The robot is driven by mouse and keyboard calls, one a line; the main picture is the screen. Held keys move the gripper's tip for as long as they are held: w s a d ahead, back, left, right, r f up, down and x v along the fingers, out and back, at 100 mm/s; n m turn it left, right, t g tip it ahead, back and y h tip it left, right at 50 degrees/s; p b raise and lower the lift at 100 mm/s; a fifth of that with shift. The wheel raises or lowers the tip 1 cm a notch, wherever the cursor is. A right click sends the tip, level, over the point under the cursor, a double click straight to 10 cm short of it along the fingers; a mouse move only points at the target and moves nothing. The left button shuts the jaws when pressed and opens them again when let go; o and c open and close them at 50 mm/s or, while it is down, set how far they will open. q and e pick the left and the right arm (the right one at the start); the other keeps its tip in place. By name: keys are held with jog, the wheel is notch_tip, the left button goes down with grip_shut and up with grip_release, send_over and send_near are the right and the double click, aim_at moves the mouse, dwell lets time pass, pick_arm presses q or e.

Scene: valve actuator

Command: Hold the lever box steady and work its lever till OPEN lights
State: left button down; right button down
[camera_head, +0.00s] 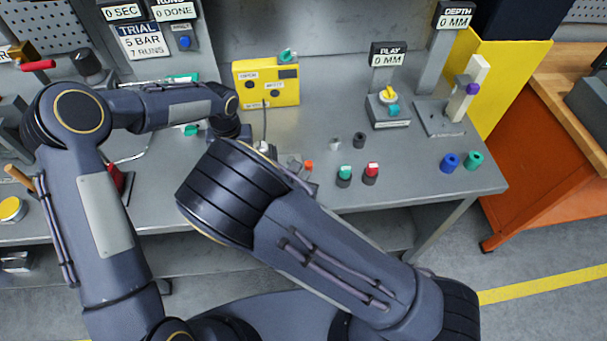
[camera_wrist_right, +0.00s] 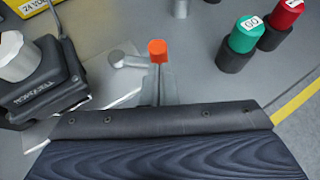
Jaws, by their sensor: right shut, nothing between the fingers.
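The dark lever box (camera_wrist_right: 48,88) with a white round top stands on a pale plate at left in the right wrist view. In the head view it is mostly hidden behind my arms. Its lever appears as a grey arm with an orange tip (camera_wrist_right: 157,50), which also shows in the head view (camera_head: 308,165). My right gripper (camera_wrist_right: 160,80) is shut and empty, just on the near side of the orange tip; contact is unclear. My left gripper (camera_head: 244,134) is beside the box, its fingers too hidden to judge. The yellow lamp box (camera_head: 266,82) has OPEN and SHUT lamps, both looking dark.
Green and red buttons (camera_head: 345,175) stand right of the lever. A PLAY gauge stand (camera_head: 388,112) and a DEPTH stand (camera_head: 440,115) are farther right. A cable runs from the lamp box down to the lever box. The bench (camera_head: 420,180) front right is mostly clear.

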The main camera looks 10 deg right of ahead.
aim_at(312, 172)
jog(key=shift+w+d, duration=0.3)
jog(key=shift+d, duration=0.15)
dwell(0.5)
jog(key=shift+w+d, duration=0.45)
jog(key=shift+d, duration=0.4)
jog(key=shift+w+d, duration=0.65)
